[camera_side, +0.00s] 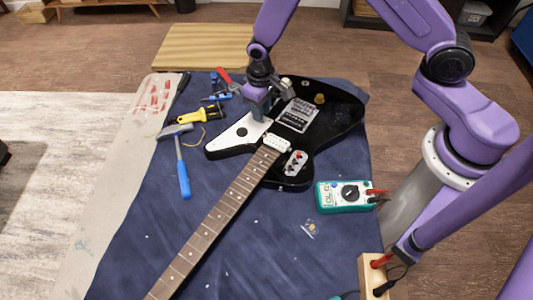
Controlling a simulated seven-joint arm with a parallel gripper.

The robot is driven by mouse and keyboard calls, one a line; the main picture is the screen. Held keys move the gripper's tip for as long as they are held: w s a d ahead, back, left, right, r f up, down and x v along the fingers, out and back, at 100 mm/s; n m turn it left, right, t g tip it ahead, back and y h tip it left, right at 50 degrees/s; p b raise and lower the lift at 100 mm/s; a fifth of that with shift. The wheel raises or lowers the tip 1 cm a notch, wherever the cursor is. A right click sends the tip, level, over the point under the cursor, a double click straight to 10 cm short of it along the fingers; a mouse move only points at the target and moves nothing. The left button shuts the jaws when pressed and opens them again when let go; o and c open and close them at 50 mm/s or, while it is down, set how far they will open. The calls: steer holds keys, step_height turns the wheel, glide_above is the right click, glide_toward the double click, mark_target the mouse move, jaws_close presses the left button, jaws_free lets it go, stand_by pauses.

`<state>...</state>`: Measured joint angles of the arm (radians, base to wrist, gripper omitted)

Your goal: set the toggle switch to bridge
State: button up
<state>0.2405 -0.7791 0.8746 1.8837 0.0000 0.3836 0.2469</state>
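A black electric guitar (335,125) lies on the dark blue cloth, its neck (215,223) running to the lower left. It has a white pickguard (228,141) and a metal bridge (298,115). A small light plate (295,163) with red and dark parts sits near the lower edge of the body. A small dark spot shows on the pickguard, but I cannot tell which part is the toggle switch or its position. My gripper (259,112) points down over the upper body, beside the bridge. Its fingers are too small and dark to tell open or shut, or touching.
A teal multimeter (332,204) with red and black leads lies right of the guitar. A blue-handled hammer (183,180), a yellow tool (196,117) and red-handled pliers (226,76) lie left. A wooden board (205,46) is behind. The blue cloth (140,215) is clear at lower left.

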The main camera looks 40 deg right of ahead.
steer(key=shift+f, duration=1.1)
steer(key=shift+r, duration=0.45)
stand_by(0.5)
steer(key=shift+c, duration=0.3)
steer(key=shift+c, duration=1.2)
